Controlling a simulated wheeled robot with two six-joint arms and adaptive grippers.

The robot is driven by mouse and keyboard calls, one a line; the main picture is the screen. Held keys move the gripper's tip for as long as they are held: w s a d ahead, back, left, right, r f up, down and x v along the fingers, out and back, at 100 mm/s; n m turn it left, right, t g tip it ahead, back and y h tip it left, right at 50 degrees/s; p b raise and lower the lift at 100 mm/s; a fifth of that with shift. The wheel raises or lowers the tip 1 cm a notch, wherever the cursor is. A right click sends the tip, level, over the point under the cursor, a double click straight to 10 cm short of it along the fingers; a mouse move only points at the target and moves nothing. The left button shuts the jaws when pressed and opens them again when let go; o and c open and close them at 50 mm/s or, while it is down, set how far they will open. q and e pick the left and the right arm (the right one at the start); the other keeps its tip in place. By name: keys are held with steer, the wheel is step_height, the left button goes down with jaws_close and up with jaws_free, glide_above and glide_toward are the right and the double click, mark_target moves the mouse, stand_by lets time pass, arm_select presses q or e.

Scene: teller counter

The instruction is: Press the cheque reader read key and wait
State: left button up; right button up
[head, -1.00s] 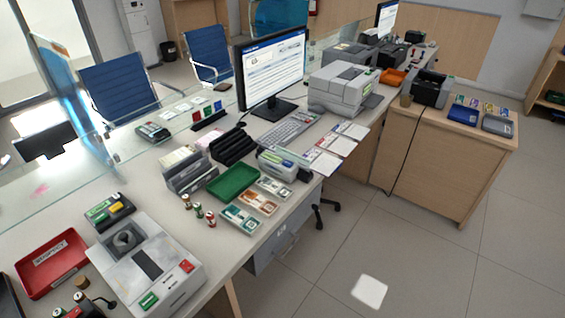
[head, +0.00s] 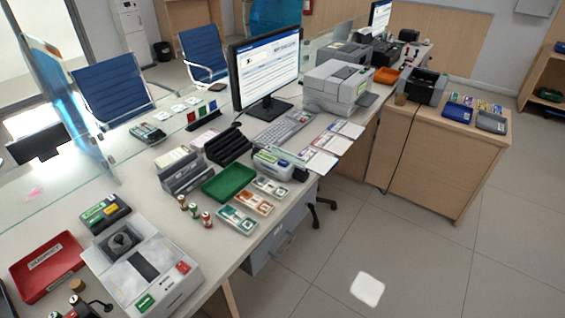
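No machine here carries a label I can read as a cheque reader, so I cannot tell for sure which one it is. A small grey-white device (head: 273,162) with blue and green on top sits at the counter's front edge, right of a green tray. A larger grey-white machine (head: 128,285) with a round hopper, a green key (head: 145,303) and a red key (head: 183,267) stands at the lower left. A dark machine (head: 426,88) stands on the side cabinet. Neither of my grippers is in view.
The counter holds a red tray (head: 46,268), the green tray (head: 229,183), a black file rack (head: 228,146), a monitor (head: 266,72), a keyboard (head: 283,130) and a large printer-like machine (head: 336,88). A glass screen (head: 75,105) stands at the left.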

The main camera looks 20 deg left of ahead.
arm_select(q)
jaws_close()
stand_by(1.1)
